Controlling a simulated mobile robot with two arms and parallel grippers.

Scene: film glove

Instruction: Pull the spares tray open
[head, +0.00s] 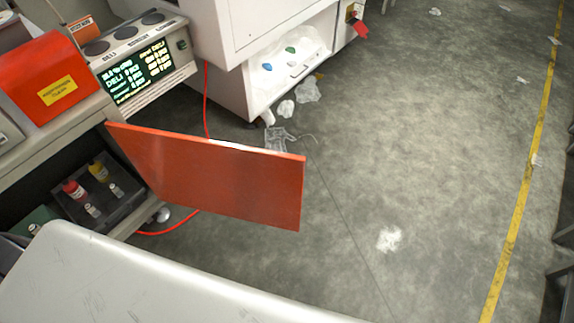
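A dark tray (124,203) sits low inside the grey cabinet at the left and holds small bottles, among them a red one (75,191) and a yellow one (98,171). It may be the spares tray, but no label on it is readable. An orange door panel (215,180) stands swung out from the cabinet, to the right of the tray. The cabinet's inside is dark, and its lower left part is partly hidden by a pale surface in front. Neither of my grippers is in view.
A red box (45,88) and a lit display unit (140,68) stand on the cabinet. A white machine (262,30) with an open bay is behind. A red hose (170,229) and plastic scraps (308,90) lie on the floor. A pale surface (130,280) fills the lower left. Floor right is mostly clear.

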